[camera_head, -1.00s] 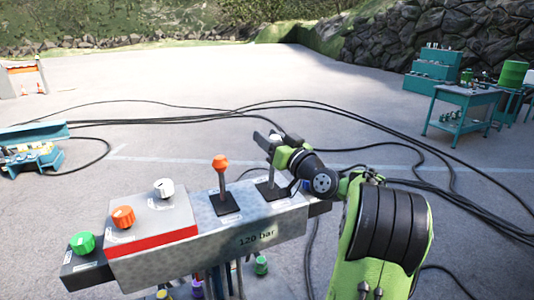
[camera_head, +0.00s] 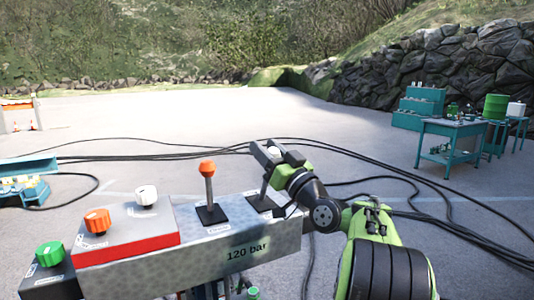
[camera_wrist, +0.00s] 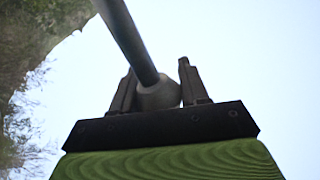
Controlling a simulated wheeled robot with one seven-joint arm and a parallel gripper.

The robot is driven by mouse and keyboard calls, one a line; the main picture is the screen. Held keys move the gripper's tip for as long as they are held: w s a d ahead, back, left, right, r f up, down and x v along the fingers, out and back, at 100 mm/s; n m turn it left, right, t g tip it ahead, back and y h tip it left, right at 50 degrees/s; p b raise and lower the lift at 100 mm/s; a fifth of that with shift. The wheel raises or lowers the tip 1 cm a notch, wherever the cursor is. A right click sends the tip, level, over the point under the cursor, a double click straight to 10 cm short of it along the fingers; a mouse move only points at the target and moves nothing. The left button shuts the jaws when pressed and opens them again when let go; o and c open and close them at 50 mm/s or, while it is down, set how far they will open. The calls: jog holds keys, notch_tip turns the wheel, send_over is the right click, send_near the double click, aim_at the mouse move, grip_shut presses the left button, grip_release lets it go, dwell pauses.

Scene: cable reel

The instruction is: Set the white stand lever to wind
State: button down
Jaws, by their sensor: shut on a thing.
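The white stand lever (camera_head: 264,189) rises from a black base plate at the right end of the grey control stand (camera_head: 262,240). My gripper (camera_head: 270,152) reaches it from the right and is shut on its pale round knob. In the wrist view the knob (camera_wrist: 160,94) sits between the two dark fingers (camera_wrist: 158,88), and the lever's shaft (camera_wrist: 128,40) runs off to the upper left. The lever looks nearly upright, leaning slightly right. Its position labels cannot be read.
An orange-knobbed lever (camera_head: 208,185) stands upright just left of the white one. Farther left are a white knob (camera_head: 147,195), an orange knob (camera_head: 97,220) and a green knob (camera_head: 50,253). Black cables (camera_head: 390,165) lie on the ground behind. A teal workbench (camera_head: 451,130) stands far right.

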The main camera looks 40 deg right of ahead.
jog(key=c, duration=0.6)
grip_release()
jog(key=b+v, duration=1.3)
jog(key=v, duration=0.2)
jog(key=shift+s+b, duration=0.4)
jog(key=shift+s, duration=0.05)
